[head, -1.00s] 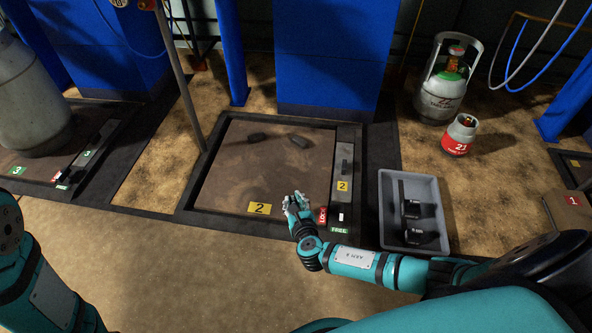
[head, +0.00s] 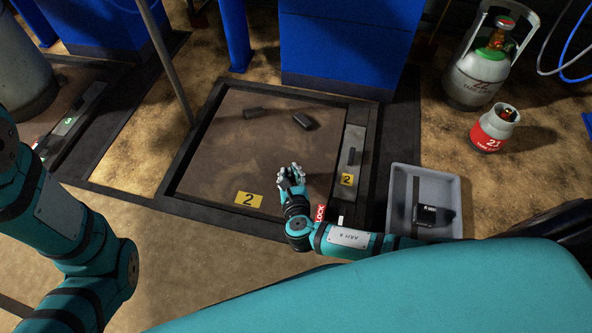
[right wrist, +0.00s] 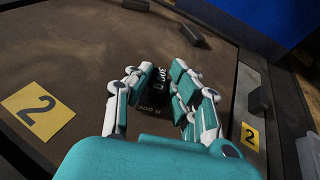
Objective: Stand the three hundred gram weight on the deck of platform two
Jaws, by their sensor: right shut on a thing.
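The three hundred gram weight (right wrist: 150,103) is a small black block marked "300 g", seen in the right wrist view between my right fingers. My right gripper (head: 292,172) is shut on it, over the front right part of the deck of platform two (head: 235,155); the gripper also shows in the right wrist view (right wrist: 157,76). I cannot tell whether the weight touches the deck. The fingers hide the weight in the head view. The deck is brown, with a yellow "2" plate (head: 248,199) at its front edge. My left arm shows at the left, but its gripper is out of view.
Two dark blocks (head: 255,113) (head: 303,121) lie on the back of the deck. A grey tray (head: 455,190) right of the platform holds a black weight (head: 432,215). Gas cylinders (head: 492,130) (head: 480,75) stand at the right.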

